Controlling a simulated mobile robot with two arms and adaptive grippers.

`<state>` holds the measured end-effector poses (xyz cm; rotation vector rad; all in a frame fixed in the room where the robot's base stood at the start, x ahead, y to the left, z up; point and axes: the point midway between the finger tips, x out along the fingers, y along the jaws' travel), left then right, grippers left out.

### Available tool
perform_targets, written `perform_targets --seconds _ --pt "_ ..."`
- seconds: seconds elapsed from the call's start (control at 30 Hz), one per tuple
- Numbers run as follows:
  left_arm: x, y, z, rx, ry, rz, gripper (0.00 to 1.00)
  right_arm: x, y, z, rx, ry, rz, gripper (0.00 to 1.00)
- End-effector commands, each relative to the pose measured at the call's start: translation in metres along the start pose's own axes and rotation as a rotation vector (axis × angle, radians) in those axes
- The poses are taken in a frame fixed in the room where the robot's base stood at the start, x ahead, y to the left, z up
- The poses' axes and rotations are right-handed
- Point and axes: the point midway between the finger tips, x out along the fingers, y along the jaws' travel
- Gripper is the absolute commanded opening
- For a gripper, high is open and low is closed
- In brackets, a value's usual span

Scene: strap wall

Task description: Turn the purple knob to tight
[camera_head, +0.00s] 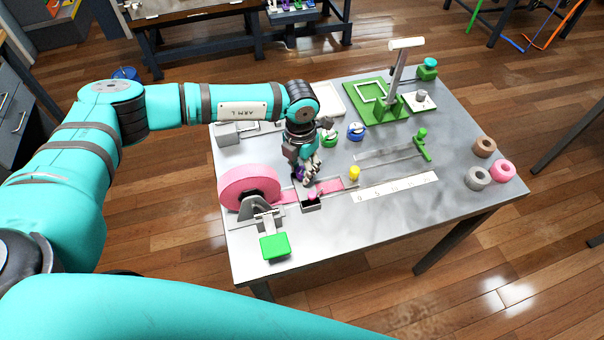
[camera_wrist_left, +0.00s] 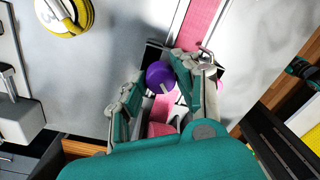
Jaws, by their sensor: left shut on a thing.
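The purple knob (camera_wrist_left: 160,75) shows in the left wrist view between the fingers of my left gripper (camera_wrist_left: 163,88), with a pale mark on its face. The gripper is shut on it. In the head view the left gripper (camera_head: 305,171) points down at the knob (camera_head: 297,174), which is mostly hidden by the fingers. The knob sits beside a pink strap (camera_head: 330,186) that runs from a large pink roll (camera_head: 249,185). The strap also shows in the left wrist view (camera_wrist_left: 202,22). Any tight marking is too small to read. My right gripper is out of view.
A green pad on a grey bracket (camera_head: 275,246) stands at the table's front left. A yellow knob (camera_head: 354,173) is close right of the gripper. A white scale strip (camera_head: 395,187) lies along the front. Several rolls (camera_head: 478,178) sit at the right edge. A green frame with a post (camera_head: 372,102) stands behind.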

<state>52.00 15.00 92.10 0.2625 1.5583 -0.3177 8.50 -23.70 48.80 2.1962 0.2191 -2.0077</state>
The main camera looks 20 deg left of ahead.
Motion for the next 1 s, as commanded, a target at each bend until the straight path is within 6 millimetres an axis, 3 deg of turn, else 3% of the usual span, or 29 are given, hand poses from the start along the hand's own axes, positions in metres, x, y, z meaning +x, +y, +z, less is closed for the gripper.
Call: perform_targets --seconds 0.03,0.5,1.0 --pt "0.004 0.001 0.002 0.043 -0.004 0.0 0.0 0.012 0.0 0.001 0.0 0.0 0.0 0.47" --pt "0.004 0.0 0.002 0.475 0.01 0.002 0.0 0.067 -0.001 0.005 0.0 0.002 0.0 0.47" --pt "0.0 -0.001 0.002 0.745 0.02 0.002 0.0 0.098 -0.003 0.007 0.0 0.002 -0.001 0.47"
